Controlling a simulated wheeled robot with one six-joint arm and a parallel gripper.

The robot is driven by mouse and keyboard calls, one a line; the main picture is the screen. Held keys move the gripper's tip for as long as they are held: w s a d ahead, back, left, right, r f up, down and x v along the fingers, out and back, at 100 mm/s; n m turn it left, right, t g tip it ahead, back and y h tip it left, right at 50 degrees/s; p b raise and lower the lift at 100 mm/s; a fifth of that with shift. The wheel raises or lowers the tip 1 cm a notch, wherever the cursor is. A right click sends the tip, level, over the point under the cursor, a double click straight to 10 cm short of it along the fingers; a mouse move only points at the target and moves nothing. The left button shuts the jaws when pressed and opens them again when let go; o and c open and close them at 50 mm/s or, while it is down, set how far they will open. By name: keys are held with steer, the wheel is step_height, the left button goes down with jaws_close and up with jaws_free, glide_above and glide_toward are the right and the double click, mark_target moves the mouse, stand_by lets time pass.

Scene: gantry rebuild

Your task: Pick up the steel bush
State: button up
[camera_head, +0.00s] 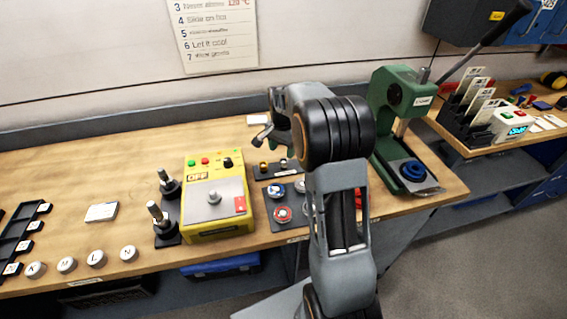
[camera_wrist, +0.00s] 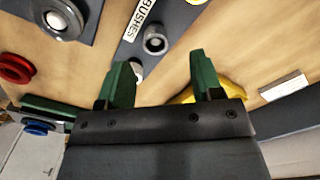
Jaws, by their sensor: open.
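In the wrist view a grey, hollow steel bush (camera_wrist: 155,43) stands upright on a dark holder (camera_wrist: 165,15) labelled BUSHES. My gripper (camera_wrist: 163,66) has its two green fingers apart with nothing between them. The bush lies just beyond the fingertips, between their lines and nearer the left finger. A second pale round piece (camera_wrist: 137,69) is partly hidden by the left finger. A yellow rim shows at the top edge. In the head view my gripper (camera_head: 262,134) hangs behind the bush holder (camera_head: 273,174), whose small pieces are hard to tell apart.
A yellow heater box (camera_head: 215,205) reading OFF stands left of the holder. A green press (camera_head: 395,125) stands to the right. A dark tray with rings (camera_head: 283,213) lies in front. Two posts (camera_head: 160,215) stand further left. The bench has free room at the left.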

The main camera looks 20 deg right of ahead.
mark_target(284, 162)
steer(key=shift+s+d+f+p, duration=0.1)
steer(key=shift+s+f+p, duration=0.1)
steer(key=shift+f, duration=1.1)
steer(key=shift+s+f+p, duration=0.1)
steer(key=shift+f+p, duration=0.1)
steer(key=shift+f, duration=1.1)
steer(key=shift+c, duration=0.2)
steer(key=c, duration=1)
steer(key=shift+o, duration=0.2)
steer(key=shift+w+r, duration=0.1)
steer(key=shift+r, duration=0.05)
